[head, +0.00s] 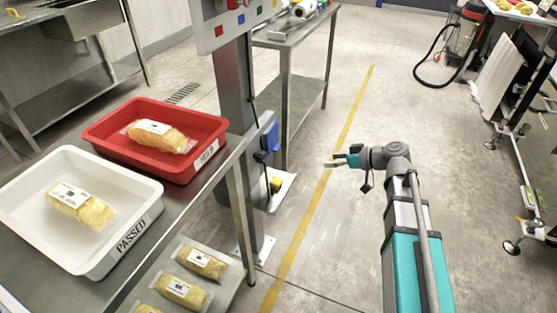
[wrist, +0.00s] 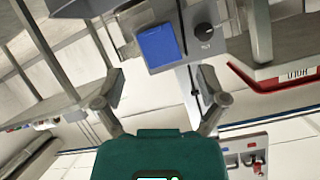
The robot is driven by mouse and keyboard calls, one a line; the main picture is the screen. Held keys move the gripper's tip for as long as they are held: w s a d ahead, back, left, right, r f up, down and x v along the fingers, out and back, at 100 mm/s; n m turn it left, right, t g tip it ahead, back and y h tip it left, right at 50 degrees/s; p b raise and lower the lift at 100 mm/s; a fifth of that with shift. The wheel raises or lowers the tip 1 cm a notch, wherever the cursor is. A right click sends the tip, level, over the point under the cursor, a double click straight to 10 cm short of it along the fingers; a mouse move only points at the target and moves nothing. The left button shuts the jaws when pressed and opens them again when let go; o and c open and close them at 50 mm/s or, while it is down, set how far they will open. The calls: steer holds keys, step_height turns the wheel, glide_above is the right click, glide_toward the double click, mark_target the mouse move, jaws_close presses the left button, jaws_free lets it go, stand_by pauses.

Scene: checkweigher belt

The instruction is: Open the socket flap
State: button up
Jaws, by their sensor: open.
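The blue socket flap (head: 270,137) is on a grey box on the side of the grey post. In the wrist view the flap (wrist: 158,47) is a blue square that appears to lie flat on the box, beside a black knob (wrist: 205,31). My gripper (head: 329,163) is open and empty, to the right of the flap and apart from it. In the wrist view its two fingers (wrist: 160,85) are spread, with the flap beyond and between them. What lies under the flap is hidden.
A steel table holds a white PASSED bin (head: 120,262) and a red bin (head: 103,131), each with a wrapped loaf. A steel bench (head: 288,42) stands behind the post (head: 236,85). The floor around my arm is clear, crossed by a yellow line (head: 316,205).

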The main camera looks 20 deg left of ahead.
mark_target(275, 138)
steer(key=w+a+f+n+y+b, duration=0.3)
steer(key=a+f+y+b, duration=0.1)
steer(key=b, duration=0.6)
steer(key=shift+w+a+f+n+y, duration=0.15)
steer(key=shift+w+a+n+y, duration=0.25)
steer(key=shift+a, duration=0.1)
steer(key=shift+a, duration=0.15)
steer(key=w+a, duration=0.1)
steer(key=a, duration=1.2)
steer(key=shift+a, duration=0.25)
jaws_close()
